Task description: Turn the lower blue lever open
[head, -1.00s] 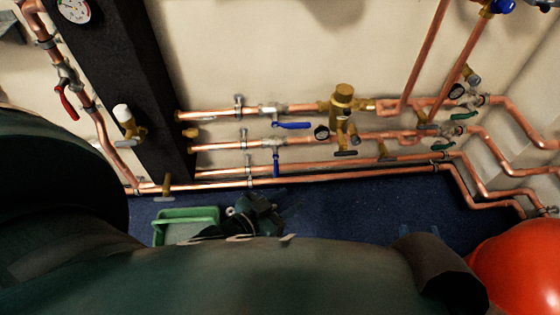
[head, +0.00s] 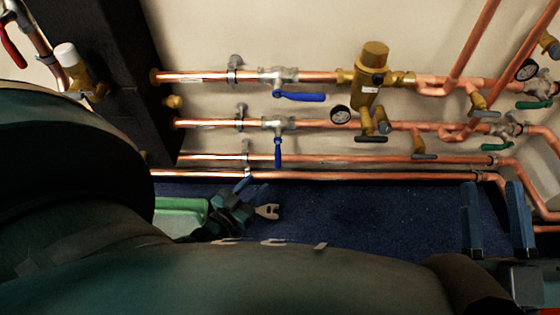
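The lower blue lever (head: 278,153) hangs straight down from its valve (head: 278,124), across the second copper pipe from the top. The upper blue lever (head: 301,97) lies roughly along the top pipe. My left gripper (head: 241,190) is low in the view, below and left of the lower lever and apart from it. It is dark and partly hidden by my arm, so its opening is unclear. My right gripper (head: 492,190) is at the lower right, with two blue fingers spread wide and nothing between them. It is far from the lever.
A brass valve body (head: 370,80) and a gauge (head: 341,115) stand right of the levers. A dark post (head: 120,60) is at left. A green tray (head: 180,204) and a pale fork-ended piece (head: 267,211) are low. The blue floor (head: 360,215) between the grippers looks clear.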

